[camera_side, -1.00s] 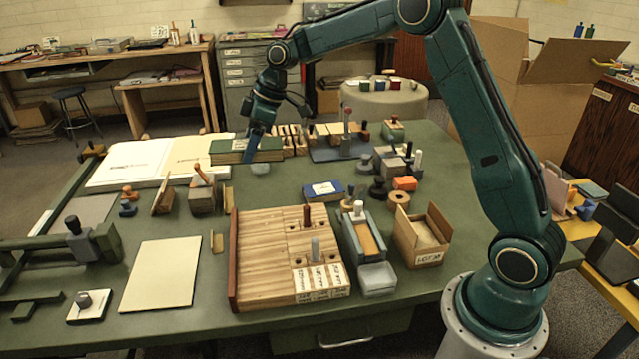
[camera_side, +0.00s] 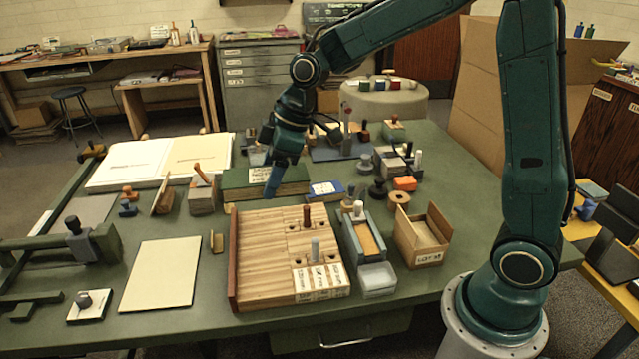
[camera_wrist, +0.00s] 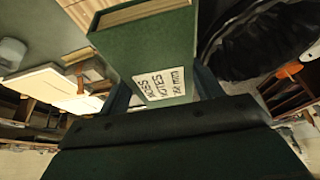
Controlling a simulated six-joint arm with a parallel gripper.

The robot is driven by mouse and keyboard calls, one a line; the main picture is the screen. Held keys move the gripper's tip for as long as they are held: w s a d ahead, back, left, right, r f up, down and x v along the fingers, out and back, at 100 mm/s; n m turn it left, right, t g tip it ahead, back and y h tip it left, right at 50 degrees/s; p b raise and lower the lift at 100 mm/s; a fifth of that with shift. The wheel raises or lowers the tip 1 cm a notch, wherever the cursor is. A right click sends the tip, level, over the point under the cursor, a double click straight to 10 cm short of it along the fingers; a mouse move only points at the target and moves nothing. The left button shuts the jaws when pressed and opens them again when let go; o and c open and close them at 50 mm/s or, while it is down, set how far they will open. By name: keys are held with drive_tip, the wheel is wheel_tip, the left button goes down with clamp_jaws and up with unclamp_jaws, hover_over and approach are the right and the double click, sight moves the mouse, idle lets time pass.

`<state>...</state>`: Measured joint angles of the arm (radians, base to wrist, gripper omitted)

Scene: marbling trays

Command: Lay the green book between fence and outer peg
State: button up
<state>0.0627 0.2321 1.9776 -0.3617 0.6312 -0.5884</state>
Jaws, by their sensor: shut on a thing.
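The green book (camera_side: 240,184) is in my gripper (camera_side: 272,190). It lies about level just behind the wooden board (camera_side: 262,245); I cannot tell how high it is. The board between fence and pegs is bare.
A tray with a sandy strip (camera_side: 368,240) and an open carton (camera_side: 422,237) stand right of the board. A stamp block (camera_side: 202,199) and a cream sheet (camera_side: 160,275) are to the left.

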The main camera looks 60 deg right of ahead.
approach(273, 265)
drive_tip(key=x, duration=0.5)
drive_tip(key=shift+w+a, duration=0.15)
idle(0.8)
drive_tip(key=shift+f, duration=0.55)
drive_tip(key=o, duration=1.1)
drive_tip(key=shift+r, duration=0.1)
drive_tip(key=shift+r, duration=0.75)
drive_tip(key=v, duration=1.1)
drive_tip(key=shift+r, duration=0.15)
